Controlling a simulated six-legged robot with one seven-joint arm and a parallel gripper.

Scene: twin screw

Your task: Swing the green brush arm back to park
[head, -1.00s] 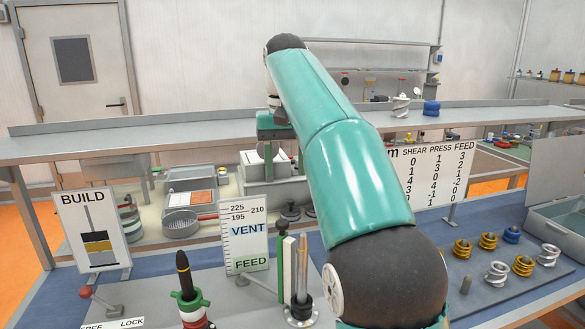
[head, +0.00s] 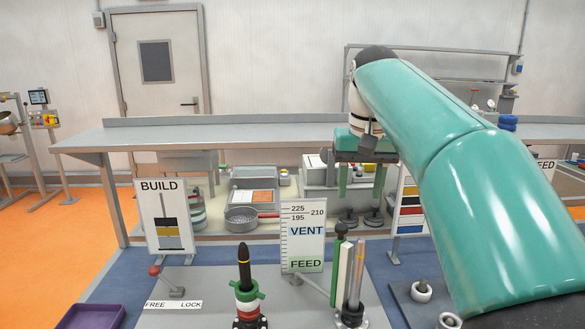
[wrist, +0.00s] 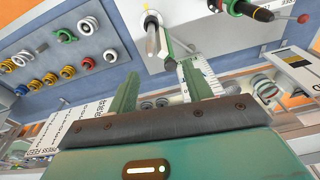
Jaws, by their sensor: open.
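A slim green upright with a black top (head: 340,245), which looks like the green brush arm, stands beside a white strip (head: 345,268) and a silver rod (head: 356,270). In the wrist view the green piece (wrist: 168,42) is small, next to the rod (wrist: 152,40). My gripper (head: 362,196) is open, with two green fingers pointing down, and nothing shows between them. It appears above and behind the green piece in the head view, apart from it. In the wrist view my gripper (wrist: 160,68) has the rod and green piece beyond its fingertips.
A black-tipped shaft with a green collar (head: 245,290) stands left of the rod. The VENT/FEED sign (head: 305,235), BUILD sign (head: 160,215) and a red-knobbed lever (head: 154,271) are nearby. A purple tray (head: 92,317) lies front left. Coiled screw pieces (wrist: 68,72) lie on a grey plate.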

